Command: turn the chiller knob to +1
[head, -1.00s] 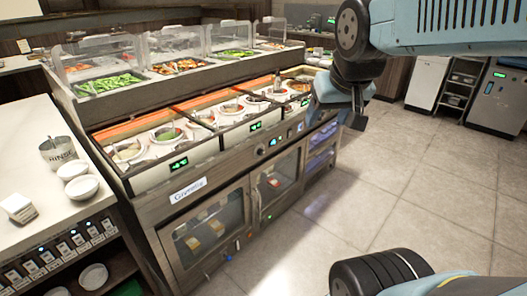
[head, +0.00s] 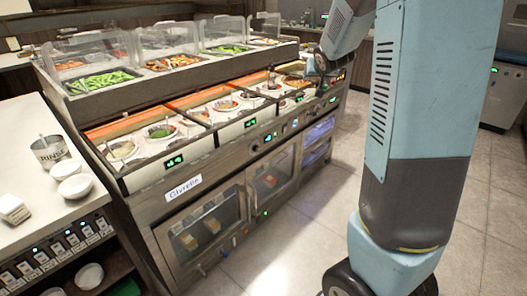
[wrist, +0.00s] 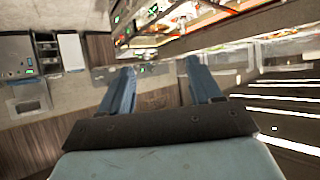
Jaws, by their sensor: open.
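The steel sauce counter (head: 150,204) fills the middle of the head view, with lit green displays along its front. A small dark round knob (head: 256,147) sits on the front panel above the glass doors; its setting is too small to read, and I cannot tell if it is the chiller knob. My gripper (head: 317,66) is over the far right end of the counter, apart from this knob. The wrist view shows my gripper (wrist: 158,70) with its two blue fingers spread and nothing between them. The counter is sideways and blurred at the wrist view's top.
A white side counter (head: 35,205) with a Rinse pot (head: 50,153) and white bowls (head: 75,187) stands at the left. Clear food guards (head: 222,34) rise along the counter's back. The tiled floor (head: 290,240) in front is clear.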

